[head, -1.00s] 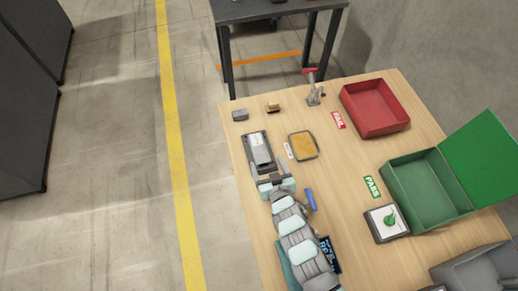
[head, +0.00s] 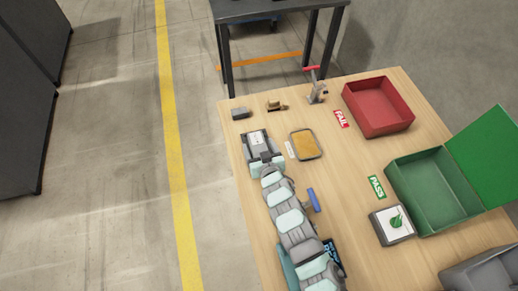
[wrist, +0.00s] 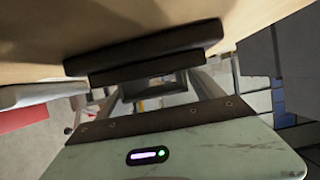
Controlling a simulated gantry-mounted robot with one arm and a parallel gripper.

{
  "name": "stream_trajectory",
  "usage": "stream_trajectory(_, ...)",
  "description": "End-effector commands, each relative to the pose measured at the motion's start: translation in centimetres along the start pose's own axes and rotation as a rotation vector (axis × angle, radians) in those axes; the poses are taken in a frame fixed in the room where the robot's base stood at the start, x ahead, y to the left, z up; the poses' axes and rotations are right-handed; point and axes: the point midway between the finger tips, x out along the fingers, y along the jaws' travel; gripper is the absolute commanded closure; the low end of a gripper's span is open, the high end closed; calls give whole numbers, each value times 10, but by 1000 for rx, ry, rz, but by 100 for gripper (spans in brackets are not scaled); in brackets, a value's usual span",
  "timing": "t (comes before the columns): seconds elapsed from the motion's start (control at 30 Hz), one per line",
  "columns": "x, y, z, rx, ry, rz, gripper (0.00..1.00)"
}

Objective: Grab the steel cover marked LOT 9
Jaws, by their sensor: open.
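A grey metal piece with a white label (head: 256,139) lies near the left edge of the table in the head view. It may be the steel cover, but its lettering is too small to read. My gripper (head: 263,157) is open at the near end of this piece and partly hides it. I cannot tell whether they touch. A small plain grey block (head: 240,113) lies farther back; no marking shows on it. In the wrist view, dark bars cross in front of my pale green wrist, and no LOT marking can be read.
A yellow-topped tray (head: 306,144) lies just right of my gripper. A brass-coloured piece (head: 274,105) and a red-handled clamp (head: 316,88) stand behind.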

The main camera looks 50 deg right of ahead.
Motion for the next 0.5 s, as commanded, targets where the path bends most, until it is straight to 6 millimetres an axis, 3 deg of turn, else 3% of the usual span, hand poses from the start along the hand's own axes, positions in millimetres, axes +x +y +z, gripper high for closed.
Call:
stream_trajectory(0.07, 0, 0, 0, 0, 0, 0, 24)
stream_trajectory(0.5, 0, 0, -1, 0, 1, 0, 60)
